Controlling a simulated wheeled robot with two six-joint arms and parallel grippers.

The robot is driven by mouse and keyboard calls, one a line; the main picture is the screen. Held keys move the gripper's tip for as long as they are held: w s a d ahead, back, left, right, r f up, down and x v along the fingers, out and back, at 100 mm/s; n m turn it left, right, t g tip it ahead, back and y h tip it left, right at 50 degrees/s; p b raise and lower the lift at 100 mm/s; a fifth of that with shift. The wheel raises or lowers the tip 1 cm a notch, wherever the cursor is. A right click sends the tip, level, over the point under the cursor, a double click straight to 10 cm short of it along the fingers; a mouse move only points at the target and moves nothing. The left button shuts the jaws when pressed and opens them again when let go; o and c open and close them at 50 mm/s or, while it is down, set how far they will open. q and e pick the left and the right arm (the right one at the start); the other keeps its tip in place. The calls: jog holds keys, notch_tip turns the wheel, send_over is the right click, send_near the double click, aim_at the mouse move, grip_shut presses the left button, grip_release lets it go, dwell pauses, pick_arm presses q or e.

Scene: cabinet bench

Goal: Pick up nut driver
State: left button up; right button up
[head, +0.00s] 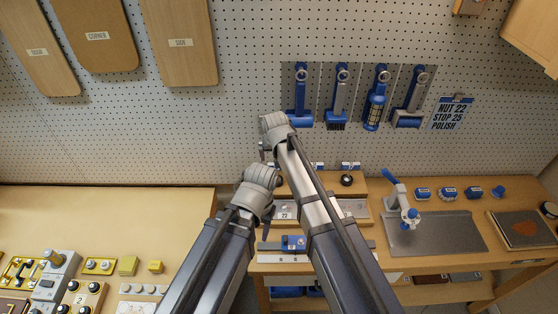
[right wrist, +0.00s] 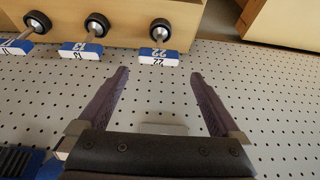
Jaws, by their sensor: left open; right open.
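Nut drivers with round black ends and metal shafts sit in a wooden rack (head: 358,187). In the right wrist view the nut driver at the blue-and-white 22 label (right wrist: 158,57) has its black end (right wrist: 160,30) just beyond my right gripper (right wrist: 159,76), which is open and empty, apart from it. Other nut drivers (right wrist: 97,25) stand beside it. In the head view my right arm hides part of the rack, and its fingers barely show. My left gripper (head: 266,212) is low over the bench near a 22-marked tray (head: 284,215); nothing shows in it.
Several blue-handled tools (head: 336,100) hang on the pegboard (head: 250,60). A sign (head: 452,113) reads NUT 22, STOP 25, POLISH. A blue-handled clamp (head: 400,200) stands on a grey plate (head: 440,236). Yellow and grey parts (head: 100,266) lie on the left table.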

jog(key=b, duration=0.8)
send_over(277, 173)
jog(key=shift+f, duration=3.65)
jog(key=shift+p, duration=0.3)
jog(key=shift+r, duration=0.1)
jog(key=shift+c, duration=0.5)
jog(key=c, duration=1.1)
jog(key=shift+c, duration=0.2)
jog(key=shift+r, duration=0.2)
